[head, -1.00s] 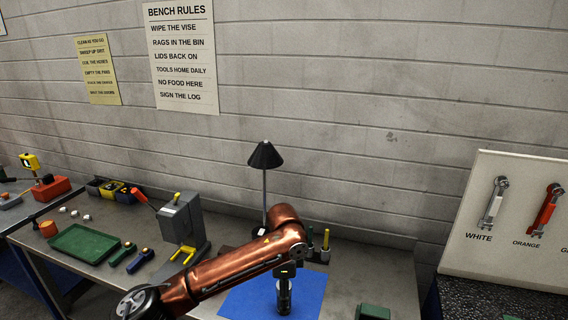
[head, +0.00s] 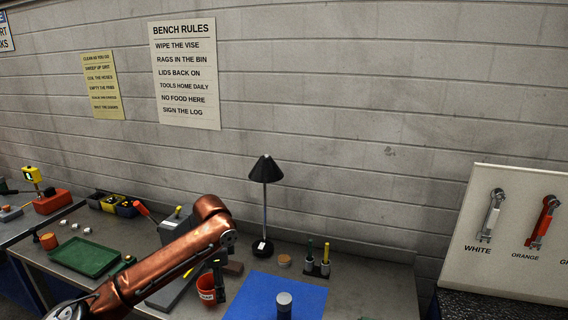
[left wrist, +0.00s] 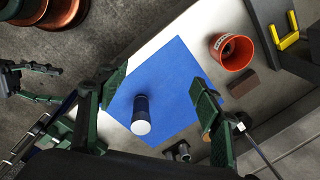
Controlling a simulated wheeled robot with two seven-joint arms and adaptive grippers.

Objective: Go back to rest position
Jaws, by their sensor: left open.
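My left gripper (head: 219,277) hangs at the end of the copper arm, left of the blue mat (head: 258,290). In the left wrist view (left wrist: 160,102) its green fingers are spread wide with nothing between the tips. A dark cylinder with a pale top (head: 284,304) stands upright on the mat, apart from the gripper; it also shows in the left wrist view (left wrist: 141,115). At the left edge of the left wrist view, my right gripper (left wrist: 57,83) shows two separated fingers with nothing between them.
A red-orange cup (head: 206,290) stands behind the left gripper. A black lamp (head: 265,170), a holder with markers (head: 317,268) and a brown block (left wrist: 243,83) are nearby. A green tray (head: 85,257) lies left on the bench. A white tool board (head: 512,235) is at right.

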